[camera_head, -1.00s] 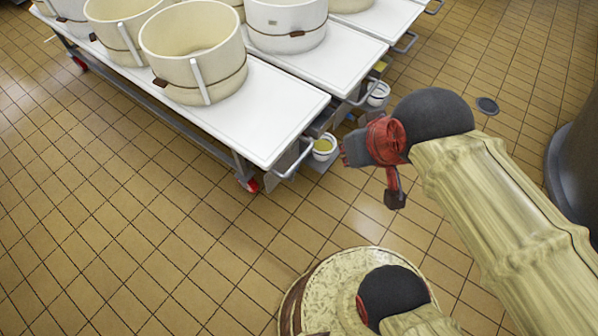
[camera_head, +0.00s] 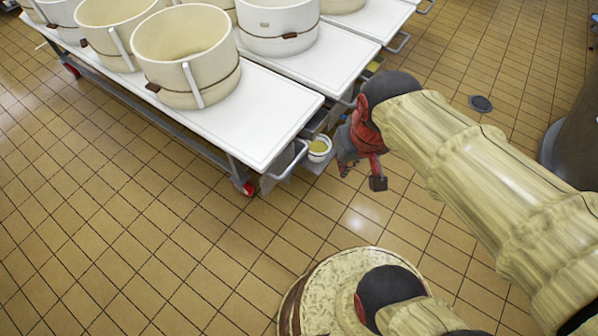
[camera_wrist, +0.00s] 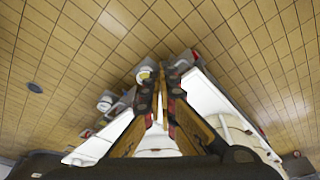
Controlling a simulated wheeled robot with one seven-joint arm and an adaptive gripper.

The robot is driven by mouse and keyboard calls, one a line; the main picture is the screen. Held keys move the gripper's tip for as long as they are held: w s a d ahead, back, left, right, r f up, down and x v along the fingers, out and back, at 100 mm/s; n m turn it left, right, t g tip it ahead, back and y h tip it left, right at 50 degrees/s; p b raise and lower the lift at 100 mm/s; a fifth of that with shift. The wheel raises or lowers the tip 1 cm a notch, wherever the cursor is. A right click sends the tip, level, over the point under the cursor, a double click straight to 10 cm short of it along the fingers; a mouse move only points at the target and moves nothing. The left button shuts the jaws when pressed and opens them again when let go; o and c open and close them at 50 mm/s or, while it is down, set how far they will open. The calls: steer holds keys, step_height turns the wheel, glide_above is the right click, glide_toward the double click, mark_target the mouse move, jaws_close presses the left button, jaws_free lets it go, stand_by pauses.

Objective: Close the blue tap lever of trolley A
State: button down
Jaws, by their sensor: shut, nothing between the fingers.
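No blue tap lever shows clearly in either view, and no letter marks which trolley is A. The nearest white-topped trolley (camera_head: 255,110) stands at the left and centre of the head view, with a metal handle (camera_head: 290,160) at its near end. A white bucket (camera_head: 319,149) with yellowish contents sits low by this end; it also shows in the wrist view (camera_wrist: 144,75). My gripper (camera_head: 345,167) is just right of the bucket in the picture, its fingers shut and empty. In the wrist view its fingertips (camera_wrist: 160,76) point toward the trolley ends.
Large cream tubs (camera_head: 185,60) stand on the trolley tops. A second white trolley (camera_head: 325,67) stands close behind the first. A round drain (camera_head: 480,103) lies in the tiled floor, and a dark column-like body (camera_head: 575,145) stands at the right. The floor at front left is clear.

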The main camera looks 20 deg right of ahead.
steer(key=w+d+f+m+g, duration=0.15)
steer(key=w+d+f, duration=0.3)
steer(key=f, duration=0.95)
steer(key=w+d+f+m+g+b, duration=0.15)
steer(key=w+d+f, duration=0.35)
steer(key=f, duration=0.8)
steer(key=w+d+f+g, duration=0.25)
steer(key=w+f, duration=0.35)
steer(key=f, duration=0.8)
step_height(320, 180, down, 42)
steer(key=w+a+m+t+y, duration=0.1)
steer(key=w+a+m+t, duration=0.1)
steer(key=m+t, duration=0.6)
steer(key=w+a+m+t+y, duration=0.1)
steer(key=w+a+m+t, duration=0.1)
steer(key=w+m+t, duration=0.35)
steer(key=w+r+m+t+y, duration=0.1)
steer(key=w+r+m+t, duration=0.2)
steer(key=w+r, duration=0.7)
steer(key=shift+w+a+r+m+b, duration=0.35)
steer(key=shift+r+m, duration=0.15)
steer(key=shift+m, duration=0.15)
